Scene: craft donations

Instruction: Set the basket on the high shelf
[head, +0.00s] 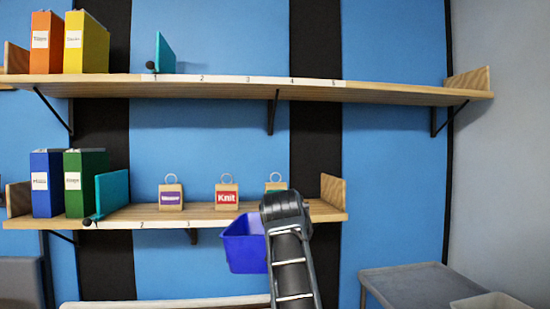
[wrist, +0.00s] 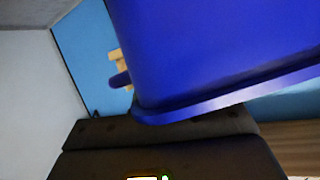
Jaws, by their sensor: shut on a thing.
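The blue basket (head: 243,244) hangs in front of the lower shelf's front edge, its upper part overlapping that edge in the head view. It looks tilted. In the wrist view the basket (wrist: 220,50) fills the upper right. My gripper (wrist: 170,128) is shut on the basket at its rim; in the head view my arm hides the fingers and the basket's right side. The high shelf (head: 400,94) runs along the top of the wall, with numbered places on its front strip. Its stretch from number 2 to the right end is bare.
On the high shelf's left stand an orange binder (head: 47,42), a yellow binder (head: 86,42) and a teal bookend (head: 164,53). A grey table (head: 410,282) stands lower right.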

